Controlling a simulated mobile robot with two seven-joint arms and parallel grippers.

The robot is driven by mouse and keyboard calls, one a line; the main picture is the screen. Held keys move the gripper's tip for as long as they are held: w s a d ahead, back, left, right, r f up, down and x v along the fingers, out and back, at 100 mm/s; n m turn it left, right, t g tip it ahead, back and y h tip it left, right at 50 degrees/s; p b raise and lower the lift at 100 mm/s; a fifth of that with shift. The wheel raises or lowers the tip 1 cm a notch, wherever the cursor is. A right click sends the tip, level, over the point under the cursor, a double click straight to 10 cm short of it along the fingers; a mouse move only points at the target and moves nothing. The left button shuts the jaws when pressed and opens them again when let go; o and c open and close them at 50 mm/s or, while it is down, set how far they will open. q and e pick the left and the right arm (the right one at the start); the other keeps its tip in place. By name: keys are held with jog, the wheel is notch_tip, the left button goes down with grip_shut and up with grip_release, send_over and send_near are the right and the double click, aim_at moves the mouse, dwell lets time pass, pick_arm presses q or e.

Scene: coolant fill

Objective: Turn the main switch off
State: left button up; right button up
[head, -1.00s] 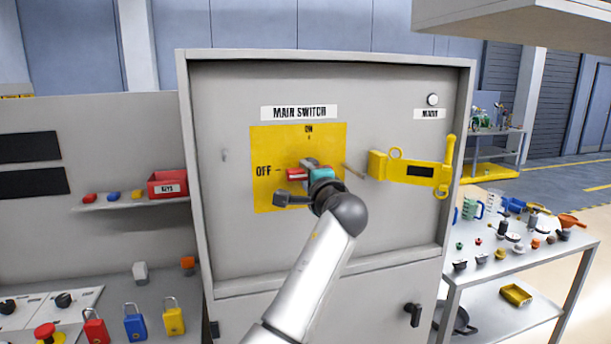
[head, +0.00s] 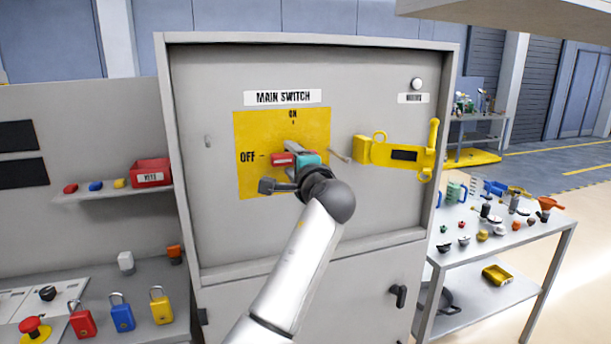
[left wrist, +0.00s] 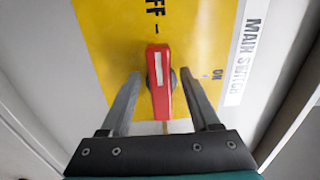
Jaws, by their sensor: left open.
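The main switch has a red handle (head: 281,160) with a white stripe, on a yellow plate (head: 248,185) on the grey cabinet door. The handle lies level and points left to the OFF mark; the ON mark is above. In the left wrist view the red handle (left wrist: 158,70) lines up with the OFF mark. My left gripper (head: 297,158) is in front of the switch. In the left wrist view its fingers (left wrist: 160,82) are open, one on each side of the handle, with gaps showing. The gripper partly hides the switch's centre in the head view. My right gripper is not in view.
A yellow hasp-like bracket (head: 398,152) and a thin grey rod (head: 339,154) are right of the switch. Red, blue and yellow padlocks (head: 122,316) stand at lower left. A red box (head: 151,173) sits on the left shelf. A cluttered table (head: 511,240) stands at right.

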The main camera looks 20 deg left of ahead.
pick_arm(q)
jog(key=b+v, duration=0.1)
jog(key=v, duration=1.3)
jog(key=shift+d+f, duration=0.1)
jog(key=shift+f, duration=0.05)
